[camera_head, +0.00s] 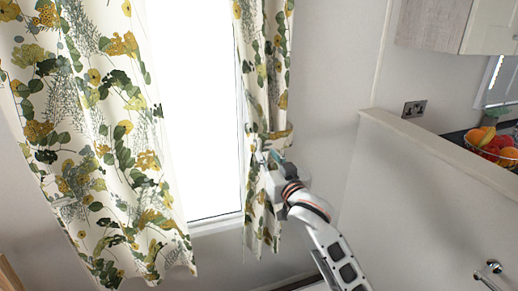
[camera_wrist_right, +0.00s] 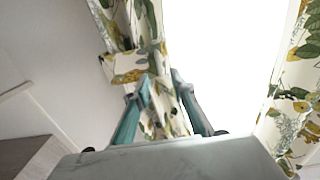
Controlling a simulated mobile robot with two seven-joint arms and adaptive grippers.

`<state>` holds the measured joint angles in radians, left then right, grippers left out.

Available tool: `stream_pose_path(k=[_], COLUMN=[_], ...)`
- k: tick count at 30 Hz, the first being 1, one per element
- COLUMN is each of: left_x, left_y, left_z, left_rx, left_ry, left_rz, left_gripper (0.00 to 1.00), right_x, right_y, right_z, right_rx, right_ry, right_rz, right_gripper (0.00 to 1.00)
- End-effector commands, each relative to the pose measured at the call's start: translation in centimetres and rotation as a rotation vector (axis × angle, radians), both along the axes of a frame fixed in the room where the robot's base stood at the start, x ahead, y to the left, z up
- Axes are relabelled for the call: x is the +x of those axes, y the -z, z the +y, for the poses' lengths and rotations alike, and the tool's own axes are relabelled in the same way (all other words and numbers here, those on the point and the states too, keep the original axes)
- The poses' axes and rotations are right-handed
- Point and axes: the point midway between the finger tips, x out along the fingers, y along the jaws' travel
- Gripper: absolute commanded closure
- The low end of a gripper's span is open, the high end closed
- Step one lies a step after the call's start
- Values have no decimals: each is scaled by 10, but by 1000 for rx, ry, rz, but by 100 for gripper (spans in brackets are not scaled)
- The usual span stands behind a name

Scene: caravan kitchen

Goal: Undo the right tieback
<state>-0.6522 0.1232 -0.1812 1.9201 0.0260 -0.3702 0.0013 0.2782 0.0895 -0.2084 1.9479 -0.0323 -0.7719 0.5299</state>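The right curtain (camera_head: 264,70) hangs at the window's right edge, in white cloth with green and yellow leaves. The right tieback (camera_head: 278,134), in the same print, wraps the curtain and gathers it; in the wrist view its band (camera_wrist_right: 128,70) sticks out to the left of the curtain. My right gripper (camera_head: 264,153) is at the curtain just below the tieback. In the wrist view its two fingers (camera_wrist_right: 162,77) stand apart with curtain cloth showing between and beyond them. I cannot tell whether they touch the cloth. My left gripper is not in view.
The left curtain (camera_head: 90,130) hangs loose beside the bright window (camera_head: 200,100). A pale partition (camera_head: 430,190) stands to the right, with a fruit bowl (camera_head: 492,147) on the counter behind it. A wall socket (camera_head: 414,108) is above the partition.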

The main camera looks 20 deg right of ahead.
Motion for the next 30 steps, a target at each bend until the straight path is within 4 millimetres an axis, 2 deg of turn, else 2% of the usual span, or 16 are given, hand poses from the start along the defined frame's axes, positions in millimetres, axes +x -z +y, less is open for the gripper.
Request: stream_pose_path(k=[6, 12, 24, 27, 30], left_x=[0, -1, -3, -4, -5], left_y=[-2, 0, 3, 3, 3], left_z=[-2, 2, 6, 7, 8], left_rx=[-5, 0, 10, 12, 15], left_ry=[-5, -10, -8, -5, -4], left_rz=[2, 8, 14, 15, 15], left_gripper=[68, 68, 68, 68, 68], right_x=[35, 56, 63, 63, 63], right_y=[-1, 0, 1, 1, 1], right_z=[1, 2, 2, 2, 2], right_rx=[-2, -1, 0, 0, 0], right_ry=[1, 0, 0, 0, 0], right_rz=[0, 1, 1, 1, 1], right_gripper=[76, 76, 76, 100, 100])
